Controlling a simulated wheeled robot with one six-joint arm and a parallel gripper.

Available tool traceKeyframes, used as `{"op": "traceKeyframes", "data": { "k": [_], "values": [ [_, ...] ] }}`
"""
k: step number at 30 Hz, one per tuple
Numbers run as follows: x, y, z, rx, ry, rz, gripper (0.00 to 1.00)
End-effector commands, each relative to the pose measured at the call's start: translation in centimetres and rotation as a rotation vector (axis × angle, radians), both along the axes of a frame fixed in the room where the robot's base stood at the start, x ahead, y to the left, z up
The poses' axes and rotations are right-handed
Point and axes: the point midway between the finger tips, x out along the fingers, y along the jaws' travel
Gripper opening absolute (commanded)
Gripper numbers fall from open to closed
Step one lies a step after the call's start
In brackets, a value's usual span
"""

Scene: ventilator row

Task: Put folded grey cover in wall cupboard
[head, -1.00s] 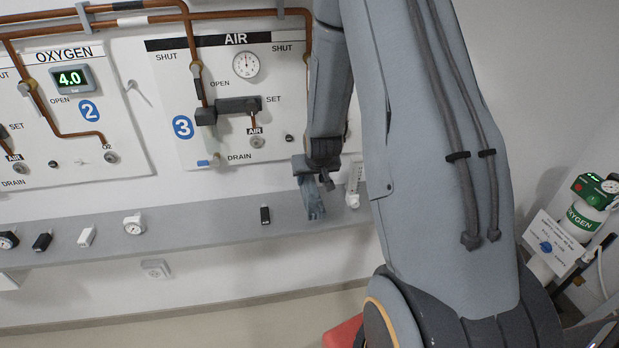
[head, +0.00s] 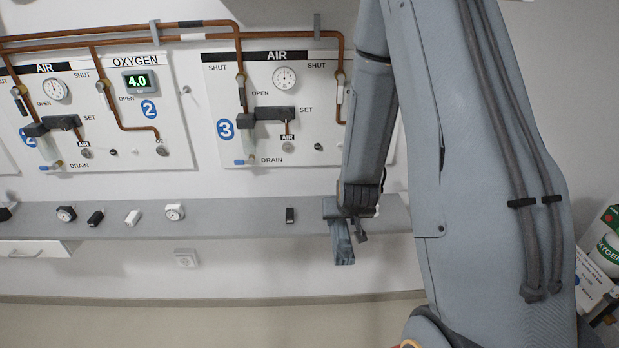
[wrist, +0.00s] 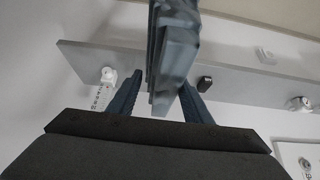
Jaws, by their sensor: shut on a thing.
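The folded grey cover (wrist: 175,50) is a blue-grey bundle that hangs between the two fingers of my gripper (wrist: 160,97) in the wrist view. In the head view the cover (head: 342,245) hangs below my gripper (head: 345,210), in front of the right part of the grey shelf. My gripper is shut on the cover. I see no wall cupboard in either current view.
A long grey shelf (head: 230,222) runs along the wall with several small gauges and black and white blocks on it. Above it are AIR and OXYGEN panels (head: 262,160) with copper pipes. A green-and-white oxygen cylinder (head: 606,245) stands at far right.

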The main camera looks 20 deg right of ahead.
Motion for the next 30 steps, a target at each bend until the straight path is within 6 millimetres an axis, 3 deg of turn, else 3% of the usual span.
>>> {"op": "traceKeyframes", "data": {
  "k": [12,18,24,30],
  "values": [
    [0.2,7.0,-9.4,-0.004,0.004,0.165,0.15],
    [0.0,9.7,-13.0,-0.002,0.002,0.233,0.15],
    [-0.3,11.1,-14.7,0.0,0.0,0.269,0.15],
    [-0.4,11.4,-14.8,0.001,0.0,0.275,0.15]
  ]
}}
